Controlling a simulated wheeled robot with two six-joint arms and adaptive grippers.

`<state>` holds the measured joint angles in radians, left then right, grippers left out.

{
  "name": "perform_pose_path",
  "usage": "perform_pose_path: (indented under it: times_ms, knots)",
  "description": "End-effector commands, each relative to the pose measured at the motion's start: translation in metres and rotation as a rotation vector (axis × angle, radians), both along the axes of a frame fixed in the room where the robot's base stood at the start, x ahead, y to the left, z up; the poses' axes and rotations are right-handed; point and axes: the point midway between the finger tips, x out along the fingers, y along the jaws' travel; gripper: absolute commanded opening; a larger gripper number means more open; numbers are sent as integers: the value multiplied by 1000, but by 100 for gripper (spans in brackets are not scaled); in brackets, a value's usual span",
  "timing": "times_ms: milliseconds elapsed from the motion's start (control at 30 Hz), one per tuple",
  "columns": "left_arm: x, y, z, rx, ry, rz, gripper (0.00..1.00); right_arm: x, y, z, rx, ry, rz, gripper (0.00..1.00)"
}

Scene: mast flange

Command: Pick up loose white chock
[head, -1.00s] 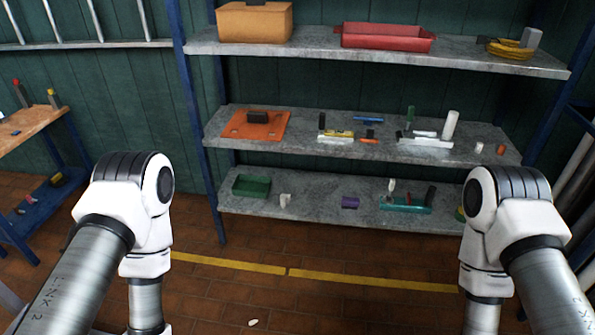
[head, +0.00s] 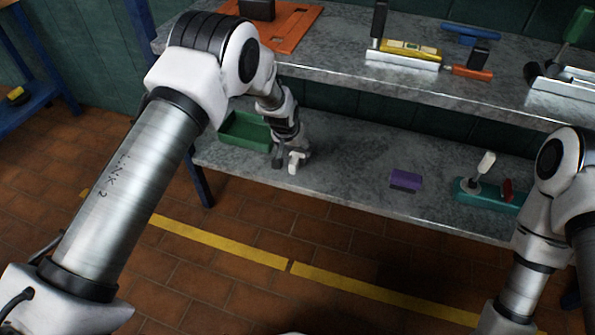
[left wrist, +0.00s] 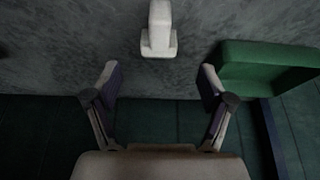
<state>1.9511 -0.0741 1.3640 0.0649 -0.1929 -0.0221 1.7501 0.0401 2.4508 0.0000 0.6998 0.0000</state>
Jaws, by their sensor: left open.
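The loose white chock (head: 293,163) is on the lower grey shelf, right of a green tray. My left gripper (head: 287,152) is right at it in the head view and partly hides it. In the left wrist view the chock (left wrist: 159,32) stands beyond the two fingertips, roughly centred between them. The left gripper (left wrist: 158,78) is open, with nothing between its fingers. My right gripper is out of frame; only part of that arm shows at the right edge.
The green tray (head: 244,133) is close on the left of the gripper; it also shows in the left wrist view (left wrist: 262,68). A purple block (head: 405,180) and a teal fixture (head: 490,194) stand farther right. The middle shelf (head: 330,57) hangs above.

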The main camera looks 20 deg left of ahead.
Motion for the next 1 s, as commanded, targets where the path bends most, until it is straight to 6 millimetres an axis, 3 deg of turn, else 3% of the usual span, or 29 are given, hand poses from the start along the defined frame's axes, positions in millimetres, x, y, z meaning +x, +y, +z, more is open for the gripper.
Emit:
perform_pose_path:
  times_ms: [300, 600, 667, 800, 1000]
  knots:
    - [19, -3, -53, 0, 1, 1, 81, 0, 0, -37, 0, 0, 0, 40]
    - [24, -3, -58, 0, 1, 1, 81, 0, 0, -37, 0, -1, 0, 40]
    - [24, -3, -58, 0, 1, 1, 64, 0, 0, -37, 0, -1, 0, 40]
    - [23, -2, -59, 0, 1, 1, 14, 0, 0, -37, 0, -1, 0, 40]
    - [23, -2, -59, 0, 1, 1, 13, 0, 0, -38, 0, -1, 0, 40]
